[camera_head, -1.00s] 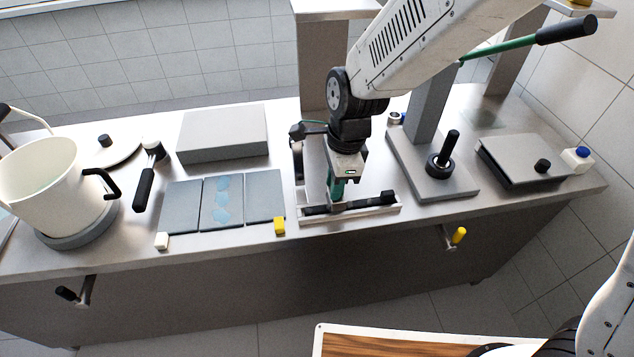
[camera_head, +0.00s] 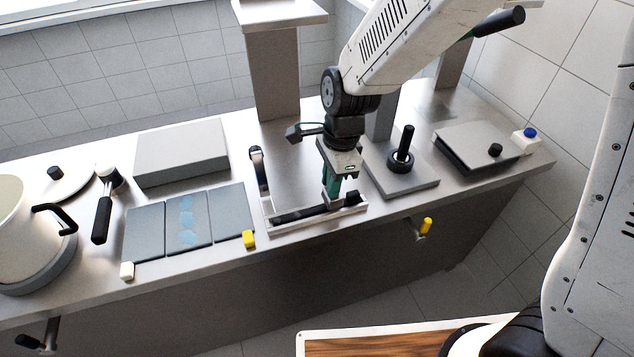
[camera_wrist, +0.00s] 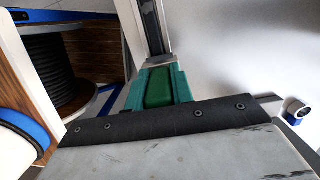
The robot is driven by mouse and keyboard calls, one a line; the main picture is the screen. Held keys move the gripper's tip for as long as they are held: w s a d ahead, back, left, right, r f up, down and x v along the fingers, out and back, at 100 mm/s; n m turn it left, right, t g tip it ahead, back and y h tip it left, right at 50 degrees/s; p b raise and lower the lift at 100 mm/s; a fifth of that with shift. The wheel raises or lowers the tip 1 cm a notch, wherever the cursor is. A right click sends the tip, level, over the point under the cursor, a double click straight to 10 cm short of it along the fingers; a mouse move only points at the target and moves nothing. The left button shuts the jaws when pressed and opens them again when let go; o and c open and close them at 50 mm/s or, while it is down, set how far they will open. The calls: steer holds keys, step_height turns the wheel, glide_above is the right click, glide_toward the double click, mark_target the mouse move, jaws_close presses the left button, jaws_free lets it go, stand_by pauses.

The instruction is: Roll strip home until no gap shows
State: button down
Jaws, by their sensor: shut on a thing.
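My gripper (camera_head: 338,172) is shut on a green tool (camera_head: 331,187), which points down at the front rail. The tool also shows in the wrist view (camera_wrist: 158,88), just beyond my gripper's black pad. A pale L-shaped frame (camera_head: 300,227) lies on the bench, with one rail along the front and one running back on the left. A dark strip (camera_head: 298,214) lies along the front rail, with a thicker black block (camera_head: 352,197) at its right end. The tool's lower end is over the right half of this rail. Contact and any gap under the strip are too small to tell.
A grey plate with a black post (camera_head: 402,165) stands close right of my gripper. Grey panels (camera_head: 225,215) and a yellow block (camera_head: 249,239) lie left of the frame. A grey box (camera_head: 182,153) is behind them. Bare bench shows inside the frame's corner.

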steer(key=shift+r, duration=3.45)
